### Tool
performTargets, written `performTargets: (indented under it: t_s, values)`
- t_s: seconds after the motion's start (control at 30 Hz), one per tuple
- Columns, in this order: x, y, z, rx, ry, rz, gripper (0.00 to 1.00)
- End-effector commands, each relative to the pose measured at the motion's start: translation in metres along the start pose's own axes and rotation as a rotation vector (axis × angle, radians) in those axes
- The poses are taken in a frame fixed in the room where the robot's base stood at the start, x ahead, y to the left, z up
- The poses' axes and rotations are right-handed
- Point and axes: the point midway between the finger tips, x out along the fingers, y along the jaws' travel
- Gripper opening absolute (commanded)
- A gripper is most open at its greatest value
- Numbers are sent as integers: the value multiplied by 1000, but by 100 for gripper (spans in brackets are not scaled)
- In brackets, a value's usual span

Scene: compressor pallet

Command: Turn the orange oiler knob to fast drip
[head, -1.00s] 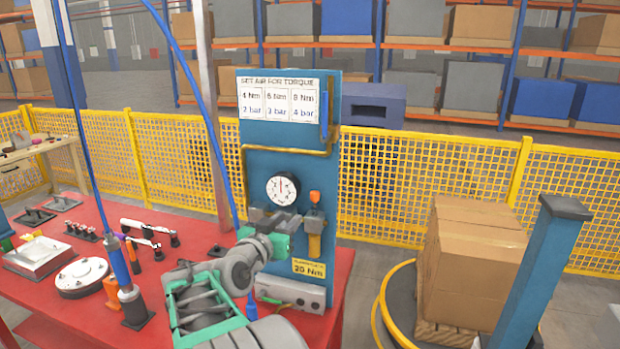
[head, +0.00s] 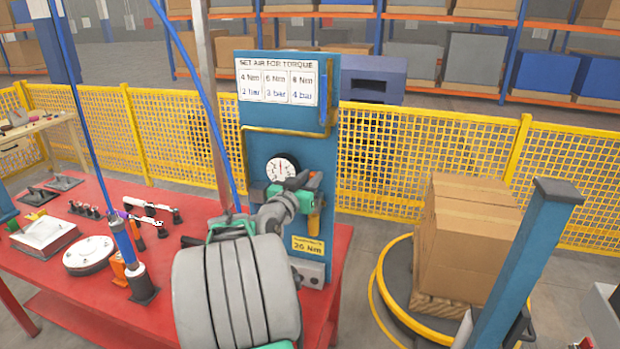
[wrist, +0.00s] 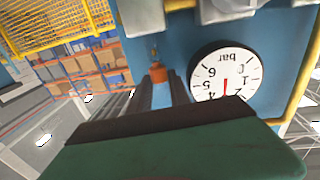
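In the wrist view, which is upside down, the knob (wrist: 157,73) shows at the far end of the gap between my two dark fingers (wrist: 160,85). The fingers are apart, with light blue showing between them. I cannot tell whether they touch the knob.
The round bar gauge (head: 282,168) is close to the left of my gripper; it is large in the wrist view (wrist: 224,76). A yellow pipe (head: 285,130) runs above. A red table (head: 195,215) with tools lies to the left, and boxes (head: 465,240) stand at the right.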

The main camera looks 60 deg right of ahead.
Motion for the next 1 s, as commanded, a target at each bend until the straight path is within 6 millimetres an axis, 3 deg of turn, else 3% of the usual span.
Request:
performTargets:
  t_s: [0.27, 0.67, 1.0]
  values:
    - [0, 0, 0, 0, 0, 0, 0]
    - [0, 1, 0, -1, -1, -8, 0]
    - [0, 8, -2, 0, 5, -138, 0]
